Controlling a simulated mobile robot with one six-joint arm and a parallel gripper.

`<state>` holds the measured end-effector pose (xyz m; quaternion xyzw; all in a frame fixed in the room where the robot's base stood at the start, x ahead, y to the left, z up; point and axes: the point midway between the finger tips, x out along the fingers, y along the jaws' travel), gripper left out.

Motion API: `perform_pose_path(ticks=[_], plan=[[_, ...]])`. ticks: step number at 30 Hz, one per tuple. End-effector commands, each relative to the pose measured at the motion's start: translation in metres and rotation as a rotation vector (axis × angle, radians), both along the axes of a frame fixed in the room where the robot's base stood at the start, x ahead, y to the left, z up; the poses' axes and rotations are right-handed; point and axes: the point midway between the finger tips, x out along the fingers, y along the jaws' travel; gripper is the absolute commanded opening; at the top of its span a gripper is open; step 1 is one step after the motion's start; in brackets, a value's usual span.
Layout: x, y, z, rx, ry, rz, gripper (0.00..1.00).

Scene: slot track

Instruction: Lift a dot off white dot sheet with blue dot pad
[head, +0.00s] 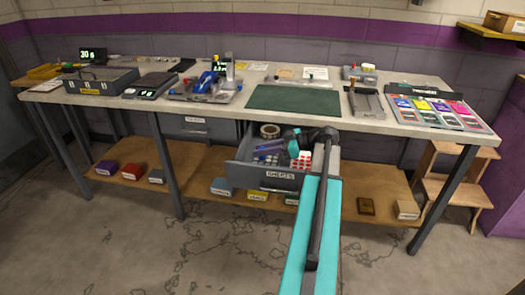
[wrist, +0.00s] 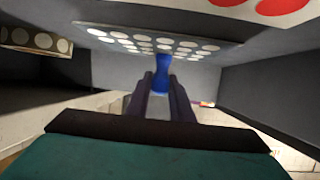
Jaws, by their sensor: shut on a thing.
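My gripper (wrist: 161,82) is shut on the blue dot pad (wrist: 162,70), a small waisted blue piece held upright between the dark fingertips in the wrist view. The white dot sheet (wrist: 130,28), a dark grey sheet with rows of white dots, lies just beyond the pad's far end. The pad's end meets the sheet's lower edge in the picture; I cannot tell whether they touch. In the head view my gripper (head: 294,148) reaches into the open drawer, and my arm hides part of it. I cannot make out the held pad there.
The open drawer (head: 251,174), labelled for sheets, has grey walls close around my gripper. A sheet with red dots (head: 303,162) is at its right; red dots also show at the upper right of the wrist view (wrist: 270,6). A tape roll (head: 270,131) lies behind. The workbench (head: 225,108) stands above.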

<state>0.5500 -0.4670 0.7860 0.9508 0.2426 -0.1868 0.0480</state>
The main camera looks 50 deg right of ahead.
Motion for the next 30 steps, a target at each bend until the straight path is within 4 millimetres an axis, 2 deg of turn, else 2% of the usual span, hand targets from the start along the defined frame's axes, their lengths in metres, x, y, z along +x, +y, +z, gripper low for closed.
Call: perform_pose_path(ticks=[11,30], plan=[[0.0,0.0,0.002,-0.001,0.002,0.0,0.0],[0.0,0.0,0.036,0.0,0.001,0.0,0.0]])
